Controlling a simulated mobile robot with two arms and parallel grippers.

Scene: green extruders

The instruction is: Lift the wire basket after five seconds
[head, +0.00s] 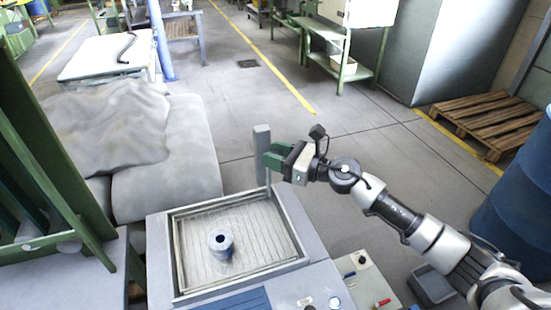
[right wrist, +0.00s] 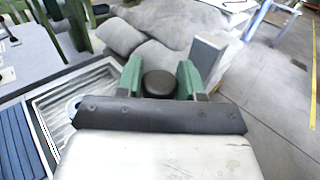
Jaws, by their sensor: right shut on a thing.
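The wire basket (head: 195,262) sits inside a grey rectangular tank (head: 163,262) at the lower middle of the head view. A blue-grey ring-shaped part (head: 220,243) lies in it. My right gripper (head: 272,158) is at the tank's far right corner, beside an upright grey post (head: 262,140). In the right wrist view, its green fingers are shut on a dark round knob (right wrist: 158,84). What the knob is attached to is hidden. The basket shows partly at the left of that view (right wrist: 104,86). My left gripper is not in view.
A control panel with a red handle (head: 382,302) is right of the tank. Grey cloth-covered padding (head: 185,165) lies behind it, a green frame (head: 45,170) stands at left, and a blue drum (head: 520,200) at right. Open floor (head: 250,110) lies beyond.

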